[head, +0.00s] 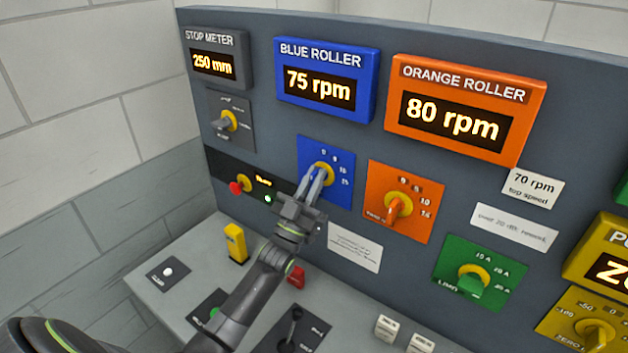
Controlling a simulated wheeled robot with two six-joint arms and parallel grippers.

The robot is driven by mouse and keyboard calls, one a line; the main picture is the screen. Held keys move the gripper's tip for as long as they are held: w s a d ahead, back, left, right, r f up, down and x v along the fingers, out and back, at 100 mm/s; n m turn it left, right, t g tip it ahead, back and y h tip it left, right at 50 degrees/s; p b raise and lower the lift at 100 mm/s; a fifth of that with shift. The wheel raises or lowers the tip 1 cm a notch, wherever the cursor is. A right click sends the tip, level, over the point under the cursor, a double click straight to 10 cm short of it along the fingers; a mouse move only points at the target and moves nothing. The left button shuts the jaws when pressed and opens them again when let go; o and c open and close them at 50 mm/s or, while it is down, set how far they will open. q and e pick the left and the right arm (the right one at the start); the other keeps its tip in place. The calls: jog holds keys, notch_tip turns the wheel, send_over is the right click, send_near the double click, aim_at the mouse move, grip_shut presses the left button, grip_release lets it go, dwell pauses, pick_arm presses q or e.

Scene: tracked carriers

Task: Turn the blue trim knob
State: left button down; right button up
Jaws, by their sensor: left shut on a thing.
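The blue trim knob (323,169) sits on a blue square plate (340,190) on the upright panel. Its yellow base shows, and the rest is mostly hidden behind my fingers. My left gripper (319,180) reaches up from the lower left and is shut on the blue knob. The blue roller display (319,84) above it reads 75 rpm. My right gripper is not in view.
An orange knob (396,208) stands close to the right, and a green knob (472,281) further right. A red button (236,187) is left of my gripper. A yellow block (236,243), a red block (296,277) and a black lever (293,322) stand on the desk below.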

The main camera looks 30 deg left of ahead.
pick_arm(q)
jog(key=shift+f+m+g+h+b, duration=0.1)
jog(key=shift+m+g+h+b, duration=0.55)
jog(key=shift+m+h, duration=0.9)
jog(key=shift+f+m+g+h+b, duration=0.1)
jog(key=shift+m+g+h+b, duration=0.25)
jog(key=shift+m+h+b, duration=0.9)
jog(key=shift+d+r+m+g+h+b, duration=0.15)
jog(key=shift+m+g+h, duration=0.5)
jog(key=shift+m, duration=0.5)
jog(key=shift+a+f+m+g+h+b, duration=0.1)
jog(key=shift+m+g+h, duration=0.4)
jog(key=shift+m+h, duration=0.5)
jog(key=shift+d+r+m+g+h+b, duration=0.15)
jog(key=shift+m+g+h, duration=0.45)
jog(key=shift+m, duration=0.65)
jog(key=shift+a, duration=0.1)
jog(key=c, duration=1.5)
grip_release()
jog(key=b+v, duration=0.6)
jog(key=v, duration=1.1)
jog(key=shift+s+a+f+b, duration=0.1)
jog(key=shift+s+f+b, duration=0.1)
jog(key=shift+b, duration=0.15)
